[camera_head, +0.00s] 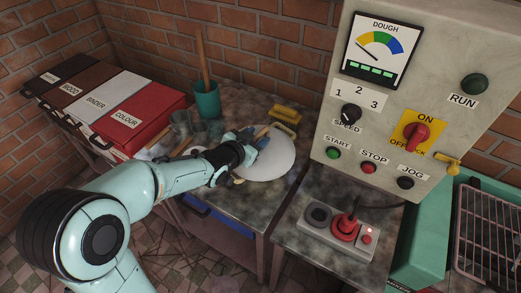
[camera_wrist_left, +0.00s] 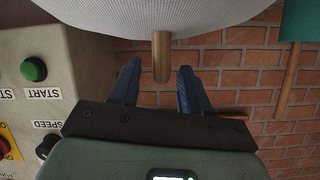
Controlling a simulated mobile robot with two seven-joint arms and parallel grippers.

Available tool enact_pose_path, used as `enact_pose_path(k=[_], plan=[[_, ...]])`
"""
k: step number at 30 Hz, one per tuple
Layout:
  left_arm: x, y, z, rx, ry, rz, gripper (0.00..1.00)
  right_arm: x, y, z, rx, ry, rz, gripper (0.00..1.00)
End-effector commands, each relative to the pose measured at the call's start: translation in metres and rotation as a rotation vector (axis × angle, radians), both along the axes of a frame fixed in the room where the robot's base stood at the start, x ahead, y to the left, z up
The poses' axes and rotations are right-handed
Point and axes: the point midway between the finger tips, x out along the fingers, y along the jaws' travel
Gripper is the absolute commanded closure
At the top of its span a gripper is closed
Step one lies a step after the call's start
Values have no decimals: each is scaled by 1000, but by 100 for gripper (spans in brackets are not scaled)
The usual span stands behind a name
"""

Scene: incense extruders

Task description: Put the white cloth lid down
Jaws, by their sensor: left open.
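The white cloth lid (camera_head: 277,163) is a round white disc on the dark worktop (camera_head: 235,200); it also fills the top of the left wrist view (camera_wrist_left: 150,14). Its short wooden handle (camera_wrist_left: 162,58) stands out from the cloth. My left gripper (camera_head: 258,140) is over the lid, with its blue fingers apart. In the left wrist view the handle lies between the two fingers (camera_wrist_left: 160,82), with a gap on each side. What lies under the lid is hidden. My right gripper is not in view.
A teal pot (camera_head: 207,101) with a wooden stick, glass jars (camera_head: 181,124) and a yellow-handled brush (camera_head: 286,115) stand around the lid. Labelled bins (camera_head: 143,112) are at the left. The control panel (camera_head: 420,85) and joystick box (camera_head: 338,236) are at the right.

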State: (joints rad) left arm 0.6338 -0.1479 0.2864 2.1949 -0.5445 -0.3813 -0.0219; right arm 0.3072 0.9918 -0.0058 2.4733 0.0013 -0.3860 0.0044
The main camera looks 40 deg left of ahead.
Motion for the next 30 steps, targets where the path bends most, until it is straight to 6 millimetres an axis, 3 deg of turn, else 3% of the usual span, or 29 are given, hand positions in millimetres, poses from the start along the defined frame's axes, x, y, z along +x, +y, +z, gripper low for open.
enact_pose_path(k=[6, 14, 15, 19, 30], plan=[[28, 4, -13, -2, 2, 1, 54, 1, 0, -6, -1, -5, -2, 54], [32, 4, -13, 1, 1, 0, 54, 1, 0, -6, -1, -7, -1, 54], [32, 4, -13, 0, 1, 0, 57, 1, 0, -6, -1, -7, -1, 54], [32, 4, -13, 0, 1, 0, 99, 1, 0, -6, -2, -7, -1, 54], [32, 4, -11, 0, 0, 0, 100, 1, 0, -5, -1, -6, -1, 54]])
